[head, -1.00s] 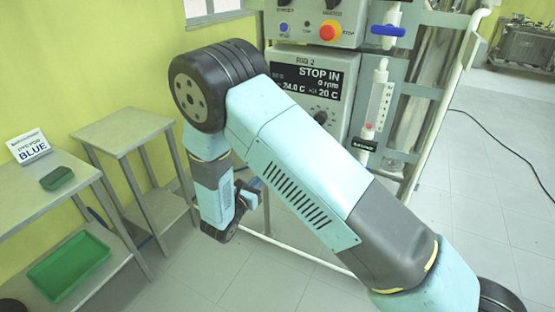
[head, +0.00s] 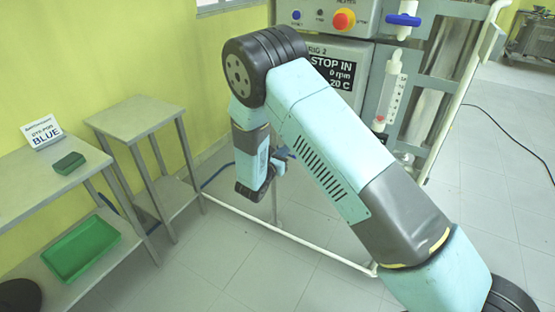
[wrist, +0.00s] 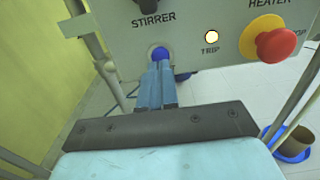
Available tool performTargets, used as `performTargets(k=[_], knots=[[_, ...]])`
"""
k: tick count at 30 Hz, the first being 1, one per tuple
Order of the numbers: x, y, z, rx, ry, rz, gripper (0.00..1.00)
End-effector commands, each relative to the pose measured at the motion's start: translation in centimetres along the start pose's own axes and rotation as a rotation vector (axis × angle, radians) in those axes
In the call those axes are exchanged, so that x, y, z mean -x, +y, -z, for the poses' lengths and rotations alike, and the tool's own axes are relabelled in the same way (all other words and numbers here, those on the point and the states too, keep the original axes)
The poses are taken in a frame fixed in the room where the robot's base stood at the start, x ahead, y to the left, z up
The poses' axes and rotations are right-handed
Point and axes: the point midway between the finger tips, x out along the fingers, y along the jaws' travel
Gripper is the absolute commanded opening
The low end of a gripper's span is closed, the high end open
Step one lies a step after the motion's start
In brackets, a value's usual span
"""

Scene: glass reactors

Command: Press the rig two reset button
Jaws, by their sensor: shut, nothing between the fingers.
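The control box (head: 365,28) above the rig 2 display (head: 334,72) carries a blue button (head: 296,15) at its left. In the wrist view the same blue button (wrist: 160,53) sits under the word STIRRER, and its own label is not visible. My gripper (wrist: 161,66) is shut and empty, its blue fingertips overlapping the button's lower edge in the picture. I cannot tell whether they touch it. In the head view my gripper (head: 284,153) is small and partly hidden by my arm, which also covers part of the display.
Right of the blue button are a TRIP lamp (wrist: 211,37), bright in the wrist view, and a red stop knob (wrist: 277,44) on yellow. A small empty table (head: 135,116) and a bench with a green block (head: 69,163) and green tray (head: 82,248) stand left.

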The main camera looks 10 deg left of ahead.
Motion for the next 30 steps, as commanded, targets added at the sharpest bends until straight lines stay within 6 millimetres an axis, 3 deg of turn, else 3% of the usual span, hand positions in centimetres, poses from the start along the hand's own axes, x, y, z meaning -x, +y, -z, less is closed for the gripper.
performTargets(k=[6, 19, 25, 30], knots=[[-1.8, 0.0, 0.0, 0.0, 0.0, 0.0, 0.0], [-2.2, 0.0, 0.0, 0.0, 0.0, 0.0, 0.0], [-4.0, 0.0, 0.0, -0.001, -0.001, 0.001, 0.0], [-4.3, -0.1, -0.1, -0.001, -0.003, 0.005, 0.0]])
